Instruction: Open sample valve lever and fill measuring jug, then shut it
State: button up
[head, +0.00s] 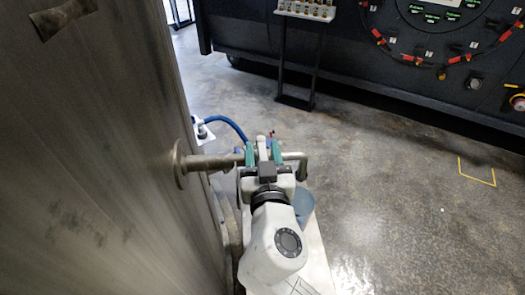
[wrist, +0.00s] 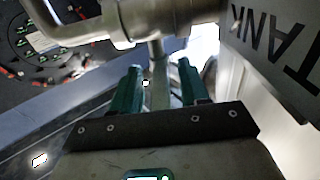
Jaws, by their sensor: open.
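A metal sample pipe (head: 208,162) sticks out from the tank wall at the left and ends in a down-turned spout (head: 303,168). My gripper (head: 264,152), with green fingers, is open at the pipe's valve. The grey valve lever (head: 262,147) stands between the fingers; in the wrist view the lever (wrist: 158,72) shows between the two fingers (wrist: 156,85), with gaps at its sides. A bluish measuring jug (head: 304,203) stands below the spout, partly hidden by my arm. Its contents cannot be made out.
The tank wall (head: 90,130) rises close on the left. A white stand top (head: 318,262) lies under the arm. A blue hose (head: 232,123) runs behind the pipe. A dark control panel (head: 420,70) is at the back; the floor (head: 400,220) on the right is clear.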

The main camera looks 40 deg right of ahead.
grip_shut()
